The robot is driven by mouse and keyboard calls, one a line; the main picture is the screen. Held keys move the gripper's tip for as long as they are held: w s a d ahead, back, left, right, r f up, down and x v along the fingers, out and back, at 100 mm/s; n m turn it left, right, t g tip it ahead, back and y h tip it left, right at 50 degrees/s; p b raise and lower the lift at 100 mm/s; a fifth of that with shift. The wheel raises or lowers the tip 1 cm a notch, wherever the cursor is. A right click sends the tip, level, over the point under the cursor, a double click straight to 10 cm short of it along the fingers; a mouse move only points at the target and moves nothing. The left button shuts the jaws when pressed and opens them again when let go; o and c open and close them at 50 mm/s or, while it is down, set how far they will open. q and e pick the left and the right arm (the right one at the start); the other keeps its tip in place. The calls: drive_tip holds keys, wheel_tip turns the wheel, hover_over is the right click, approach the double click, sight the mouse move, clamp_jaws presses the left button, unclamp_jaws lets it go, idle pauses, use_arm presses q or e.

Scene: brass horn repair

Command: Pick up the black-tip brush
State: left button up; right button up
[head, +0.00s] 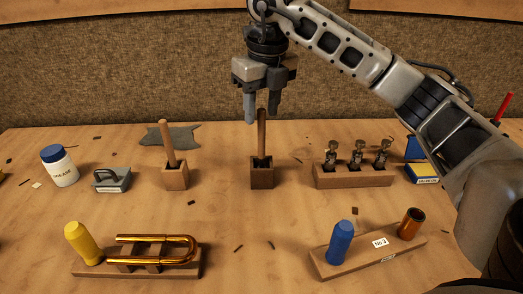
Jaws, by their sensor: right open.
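Two wooden handles stand in block holders. One handle (262,132) rises from a dark wooden block (262,178) in the middle of the table, with a dark part low down at the block's mouth. The other handle (167,140) leans slightly in a lighter block (175,178) to the left. Their lower ends are hidden in the blocks, so I cannot see a black tip for sure. My right gripper (263,116) points down, open, over the middle handle. The handle's top shows between the fingertips; I cannot tell whether they touch it. My left gripper is out of view.
Right of the middle block, a wooden rack (352,177) holds several metal valves. In front are a brass slide on a stand (140,270) and a board (370,255) with a blue peg (341,242). A white jar (60,168) stands left. The front middle is mostly clear.

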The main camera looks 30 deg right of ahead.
hover_over(261, 157)
drive_tip(key=f, duration=0.4)
drive_tip(key=shift+w+d+f, duration=0.3)
drive_tip(key=shift+w+f, duration=0.1)
clamp_jaws()
drive_tip(key=shift+r, duration=0.15)
